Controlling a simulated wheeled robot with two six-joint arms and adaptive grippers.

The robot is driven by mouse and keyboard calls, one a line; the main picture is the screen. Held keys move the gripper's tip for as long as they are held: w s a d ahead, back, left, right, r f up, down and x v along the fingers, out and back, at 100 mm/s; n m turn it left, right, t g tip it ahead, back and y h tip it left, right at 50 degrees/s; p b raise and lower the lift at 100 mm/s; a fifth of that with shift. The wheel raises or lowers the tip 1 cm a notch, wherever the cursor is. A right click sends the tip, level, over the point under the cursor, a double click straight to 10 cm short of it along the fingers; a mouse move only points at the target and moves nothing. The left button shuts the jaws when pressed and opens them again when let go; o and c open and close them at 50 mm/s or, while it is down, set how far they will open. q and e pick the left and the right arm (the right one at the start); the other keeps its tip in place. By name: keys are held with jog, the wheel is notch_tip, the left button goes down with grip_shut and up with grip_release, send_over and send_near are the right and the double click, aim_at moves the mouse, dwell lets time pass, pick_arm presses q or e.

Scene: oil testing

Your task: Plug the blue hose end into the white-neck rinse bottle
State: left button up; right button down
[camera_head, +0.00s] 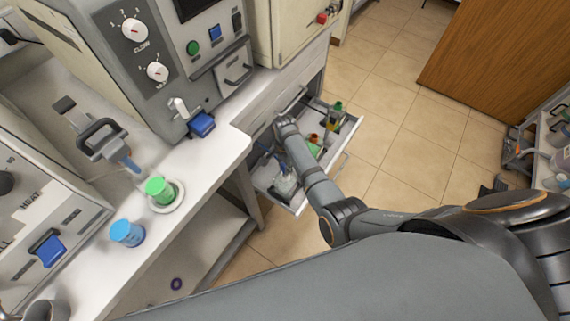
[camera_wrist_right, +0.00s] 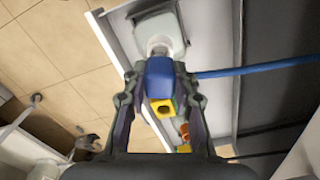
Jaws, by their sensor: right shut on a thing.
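My right gripper (camera_wrist_right: 160,100) is shut on the blue hose end (camera_wrist_right: 159,78), a blue block between its fingers. The blue hose (camera_wrist_right: 255,69) runs off to the right in the right wrist view. The rinse bottle (camera_wrist_right: 163,25), clear with a white neck (camera_wrist_right: 160,44), lies just beyond the hose end. The hose end appears close against the neck; I cannot tell whether it is inside it. In the head view the bottle (camera_head: 286,186) is in the open drawer, and my right forearm reaches over the drawer, hiding part of it.
The open drawer (camera_head: 299,209) also holds a green-capped bottle (camera_head: 336,112) and other small items. A yellow piece with a hole (camera_wrist_right: 163,108) lies near my fingers. The bench above carries a green cup (camera_head: 159,190) and a blue cup (camera_head: 127,233). Tiled floor (camera_head: 385,110) lies right of the drawer.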

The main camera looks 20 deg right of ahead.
jog(key=shift+f, duration=0.35)
dwell(0.3)
jog(key=shift+f+b, duration=0.3)
jog(key=shift+f, duration=0.35)
dwell(0.4)
jog(key=shift+f+b, duration=0.4)
jog(key=shift+b, duration=0.1)
jog(key=shift+f, duration=0.15)
jog(key=c, duration=1)
grip_release()
